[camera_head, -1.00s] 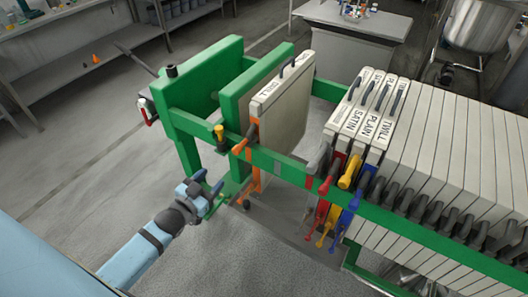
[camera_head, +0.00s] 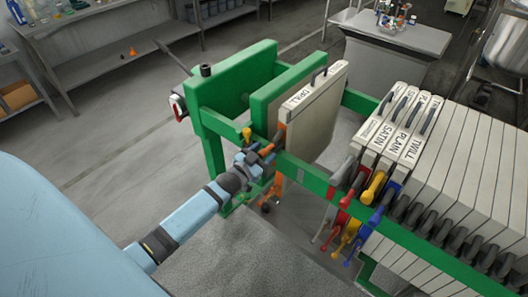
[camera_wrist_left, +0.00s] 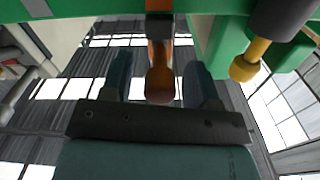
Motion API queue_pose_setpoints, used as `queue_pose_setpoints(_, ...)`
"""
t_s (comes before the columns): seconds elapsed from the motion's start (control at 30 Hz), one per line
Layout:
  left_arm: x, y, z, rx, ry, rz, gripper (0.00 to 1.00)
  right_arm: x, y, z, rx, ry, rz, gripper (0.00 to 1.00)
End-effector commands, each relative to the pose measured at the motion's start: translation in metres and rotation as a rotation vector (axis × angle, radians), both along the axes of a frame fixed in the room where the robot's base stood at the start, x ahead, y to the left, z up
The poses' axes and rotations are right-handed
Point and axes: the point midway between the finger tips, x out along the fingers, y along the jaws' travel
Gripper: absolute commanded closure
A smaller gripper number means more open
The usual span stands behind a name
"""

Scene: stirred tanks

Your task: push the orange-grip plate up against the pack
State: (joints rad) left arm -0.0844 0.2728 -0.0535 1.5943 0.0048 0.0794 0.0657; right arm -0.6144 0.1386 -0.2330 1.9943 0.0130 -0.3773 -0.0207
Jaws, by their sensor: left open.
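The orange-grip plate (camera_head: 318,112), pale with a dark top handle and a label that seems to read DRILL, hangs upright on the green rails, close to the green pressing plate and apart from the pack. My left gripper (camera_head: 262,159) is open at its near-side orange grip. In the left wrist view the orange grip (camera_wrist_left: 160,82) shows between the two spread fingers; contact cannot be told. The pack of pale plates (camera_head: 455,165) stands to the right across a gap, its first plates marked SATIN, PLAIN and TWILL. My right gripper is not in view.
The green near rail (camera_head: 305,172) runs toward the pack. A yellow knob (camera_head: 246,134) sits left of the orange grip, and also shows in the left wrist view (camera_wrist_left: 250,60). Red, yellow (camera_head: 374,187) and blue grips jut out at the pack's left end. The gap between is clear.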

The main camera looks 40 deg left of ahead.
Motion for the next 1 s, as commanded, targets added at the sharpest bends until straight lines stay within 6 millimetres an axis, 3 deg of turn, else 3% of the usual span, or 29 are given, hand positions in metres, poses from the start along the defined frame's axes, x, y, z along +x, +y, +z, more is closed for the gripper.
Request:
queue_pose_setpoints(0.33,0.004,-0.0002,-0.0005,0.0,0.001,0.0,0.45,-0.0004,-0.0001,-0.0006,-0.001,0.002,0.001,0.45)
queue_pose_setpoints(0.57,0.0038,-0.0001,-0.0004,0.0,0.001,0.0,0.98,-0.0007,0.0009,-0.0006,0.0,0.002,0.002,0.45)
queue_pose_setpoints(0.6,0.0038,-0.0001,-0.0004,0.0,0.001,0.0,1.0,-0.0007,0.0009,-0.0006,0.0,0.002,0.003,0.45)
queue_pose_setpoints(1.0,0.0035,-0.0011,-0.0004,-0.001,0.001,-0.001,1.0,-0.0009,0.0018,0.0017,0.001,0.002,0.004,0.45)
